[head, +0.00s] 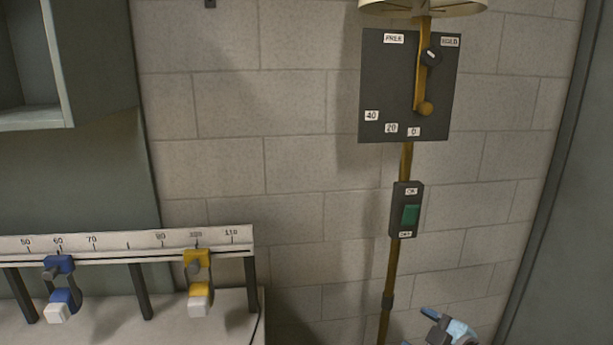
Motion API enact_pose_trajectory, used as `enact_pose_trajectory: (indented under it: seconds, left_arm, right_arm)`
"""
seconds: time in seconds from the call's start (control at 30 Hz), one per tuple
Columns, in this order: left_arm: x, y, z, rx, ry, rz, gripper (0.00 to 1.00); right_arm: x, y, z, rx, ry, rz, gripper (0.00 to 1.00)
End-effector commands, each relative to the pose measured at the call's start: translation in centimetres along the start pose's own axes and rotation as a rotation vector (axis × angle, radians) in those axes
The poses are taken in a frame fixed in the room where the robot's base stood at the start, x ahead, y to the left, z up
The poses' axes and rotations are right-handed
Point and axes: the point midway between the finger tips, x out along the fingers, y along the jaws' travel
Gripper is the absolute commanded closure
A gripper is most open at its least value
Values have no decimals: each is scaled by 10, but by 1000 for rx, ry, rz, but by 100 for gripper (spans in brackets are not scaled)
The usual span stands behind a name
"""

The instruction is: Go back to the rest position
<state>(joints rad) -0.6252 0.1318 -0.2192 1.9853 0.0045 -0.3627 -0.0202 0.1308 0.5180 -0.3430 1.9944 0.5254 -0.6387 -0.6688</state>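A floor lamp with a brass pole (399,250) stands before the block wall, its cream shade (422,6) cut off at the top. A dark panel (385,85) on the pole is marked FREE, HOLD, 40, 20 and 0. Below is a switch box (406,210) with a green rocker, marked ON and OFF. A light-blue and grey part, seemingly my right gripper (437,324), shows at the bottom edge, right of the pole; its fingers cannot be made out. My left gripper is out of view.
A white scale rail (128,241) on dark posts stands on a pale bench (105,320) at lower left. It carries a blue slider (59,265) near 60 and a yellow slider (197,262) near 100. A grey-green cabinet (95,60) is at upper left.

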Motion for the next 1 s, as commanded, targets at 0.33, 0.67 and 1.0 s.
enact_pose_trajectory:
  seconds: [0.33, 0.67, 1.0]
  left_arm:
    - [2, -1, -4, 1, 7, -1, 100]
    - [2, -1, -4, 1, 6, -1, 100]
    - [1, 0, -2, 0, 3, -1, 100]
  right_arm:
    - [-59, -202, 93, 533, -181, 39, 31]
    - [-127, -305, 125, 794, -316, 100, 31]
    - [-132, -311, 127, 810, -325, 105, 31]
